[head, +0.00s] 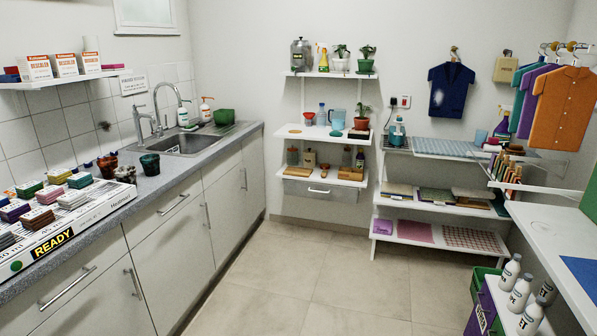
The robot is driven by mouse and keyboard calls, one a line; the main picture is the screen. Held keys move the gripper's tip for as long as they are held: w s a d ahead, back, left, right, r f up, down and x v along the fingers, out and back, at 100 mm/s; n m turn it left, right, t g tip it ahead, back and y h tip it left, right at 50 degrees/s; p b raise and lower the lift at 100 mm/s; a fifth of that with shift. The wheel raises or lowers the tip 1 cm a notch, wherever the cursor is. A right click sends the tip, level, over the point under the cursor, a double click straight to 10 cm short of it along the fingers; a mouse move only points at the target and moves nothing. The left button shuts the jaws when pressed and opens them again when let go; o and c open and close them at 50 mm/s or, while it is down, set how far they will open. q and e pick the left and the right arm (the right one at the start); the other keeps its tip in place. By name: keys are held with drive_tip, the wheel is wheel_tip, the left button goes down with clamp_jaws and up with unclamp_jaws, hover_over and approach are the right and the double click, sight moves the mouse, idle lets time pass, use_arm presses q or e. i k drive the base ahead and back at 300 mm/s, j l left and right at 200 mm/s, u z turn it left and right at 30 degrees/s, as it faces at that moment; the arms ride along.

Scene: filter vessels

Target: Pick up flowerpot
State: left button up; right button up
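Three potted plants show on the white shelves at the back wall. A terracotta flowerpot (361,124) with a green plant stands at the right end of the middle shelf. On the top shelf stand a white flowerpot (340,66) and, to its right, a green flowerpot (366,67), each with a plant. A green tub (224,117) sits by the sink; I cannot tell whether it is a flowerpot. Neither of my grippers is in view.
A counter with a sink (190,142) runs along the left, with a box (75,222) of coloured blocks on it. A white table (560,235) is at the right, with white bottles (510,272) below it. The tiled floor (320,275) between is clear.

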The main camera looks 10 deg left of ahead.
sight(150, 162)
drive_tip(key=i+j+u, duration=0.2)
drive_tip(key=i, duration=0.6)
drive_tip(key=i+l+u, duration=0.2)
drive_tip(key=i, duration=0.55)
drive_tip(key=i+l+u, duration=0.2)
drive_tip(key=i, duration=0.55)
drive_tip(key=i+j, duration=0.05)
